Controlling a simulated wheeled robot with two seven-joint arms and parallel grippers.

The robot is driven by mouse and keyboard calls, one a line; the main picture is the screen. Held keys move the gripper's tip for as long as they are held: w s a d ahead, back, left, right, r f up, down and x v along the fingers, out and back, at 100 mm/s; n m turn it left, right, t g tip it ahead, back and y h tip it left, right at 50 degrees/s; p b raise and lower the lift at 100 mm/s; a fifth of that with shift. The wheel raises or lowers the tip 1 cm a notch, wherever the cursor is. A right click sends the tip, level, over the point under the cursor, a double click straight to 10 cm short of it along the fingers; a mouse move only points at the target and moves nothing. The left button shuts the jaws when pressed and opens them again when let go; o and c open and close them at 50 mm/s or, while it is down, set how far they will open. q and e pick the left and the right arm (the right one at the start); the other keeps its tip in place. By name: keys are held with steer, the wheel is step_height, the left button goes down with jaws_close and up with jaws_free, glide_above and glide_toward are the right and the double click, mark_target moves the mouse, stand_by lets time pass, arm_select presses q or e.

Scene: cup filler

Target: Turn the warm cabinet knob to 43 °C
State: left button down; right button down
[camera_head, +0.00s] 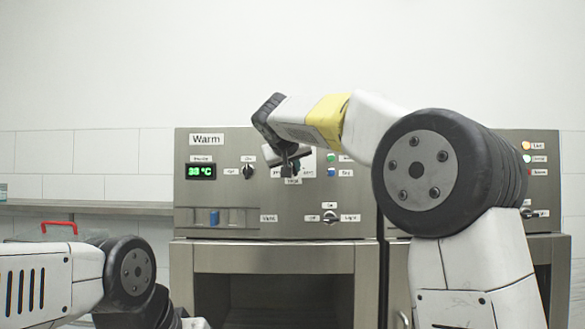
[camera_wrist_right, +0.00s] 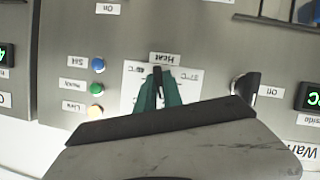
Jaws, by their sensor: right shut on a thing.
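The warm cabinet (camera_head: 230,142) has a steel front panel labelled "Warm". Its green display (camera_head: 201,172) appears to read 38 °C. My right gripper (camera_head: 291,170) is at the panel, right of the display, and partly hides the heat knob there. In the right wrist view, the teal fingers of my right gripper (camera_wrist_right: 158,90) are shut on the black heat knob (camera_wrist_right: 157,77), one on each side.
Another black knob (camera_head: 248,171) sits between the display and my right gripper. A lower knob (camera_head: 330,217) and a blue switch (camera_head: 214,217) are beneath. Coloured buttons are beside the heat knob. A red handle (camera_head: 59,227) shows by the shelf (camera_head: 120,208) at left.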

steer(key=m+y, duration=0.2)
steer(key=m, duration=0.1)
steer(key=shift+d+m+y, duration=0.2)
steer(key=shift+m+y, duration=0.1)
steer(key=shift+y, duration=0.1)
steer(key=shift+m+y, duration=0.9)
steer(key=shift+m, duration=0.5)
steer(key=c, duration=1.5)
jaws_free()
steer(key=shift+s, duration=0.1)
steer(key=v, duration=0.7)
steer(key=shift+s+d, duration=0.2)
steer(key=shift+s, duration=0.15)
